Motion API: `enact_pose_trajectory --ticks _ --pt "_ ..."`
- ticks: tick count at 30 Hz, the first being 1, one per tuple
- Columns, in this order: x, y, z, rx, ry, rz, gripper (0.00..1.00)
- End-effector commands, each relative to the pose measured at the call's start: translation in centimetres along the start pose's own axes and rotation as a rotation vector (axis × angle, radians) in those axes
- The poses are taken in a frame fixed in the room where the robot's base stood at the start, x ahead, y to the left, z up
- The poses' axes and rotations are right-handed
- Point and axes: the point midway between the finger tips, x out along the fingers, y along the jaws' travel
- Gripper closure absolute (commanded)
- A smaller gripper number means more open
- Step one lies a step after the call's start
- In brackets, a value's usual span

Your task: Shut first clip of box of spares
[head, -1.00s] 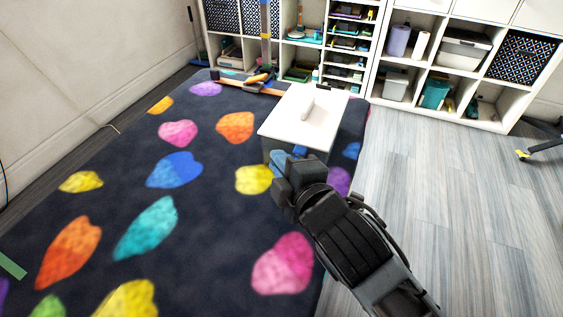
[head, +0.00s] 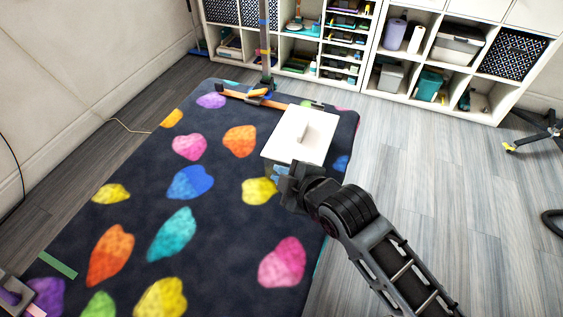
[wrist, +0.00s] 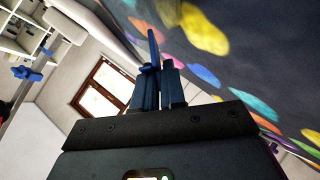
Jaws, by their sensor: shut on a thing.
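The box of spares (head: 305,128), with a white lid and a handle on top, stands on the dark mat in the head view. My gripper (head: 284,182) is at the box's near side, below the lid's edge. In the wrist view its dark fingers (wrist: 158,82) are close together on a thin blue clip (wrist: 153,48) that sticks up between them. My gripper partly hides the clip in the head view. I cannot tell whether the clip is latched.
The mat (head: 130,205) carries several bright coloured patches. An orange-footed pole stand (head: 250,97) is just behind the box. White shelves (head: 420,50) with bins line the back wall. The grey wood floor at right is open, with a chair base (head: 530,135) at its edge.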

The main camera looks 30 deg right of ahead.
Motion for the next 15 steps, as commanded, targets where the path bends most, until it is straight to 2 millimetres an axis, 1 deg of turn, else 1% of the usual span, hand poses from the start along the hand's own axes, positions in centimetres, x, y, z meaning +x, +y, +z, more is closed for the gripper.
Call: enact_pose_trajectory --ticks 1,2,15 --pt "-0.31 0.68 -0.37 0.021 0.000 -0.019 1.00" --pt "-0.29 0.76 -0.34 0.032 0.000 -0.030 1.00" --pt "0.01 1.13 -0.05 0.149 0.001 -0.146 1.00"
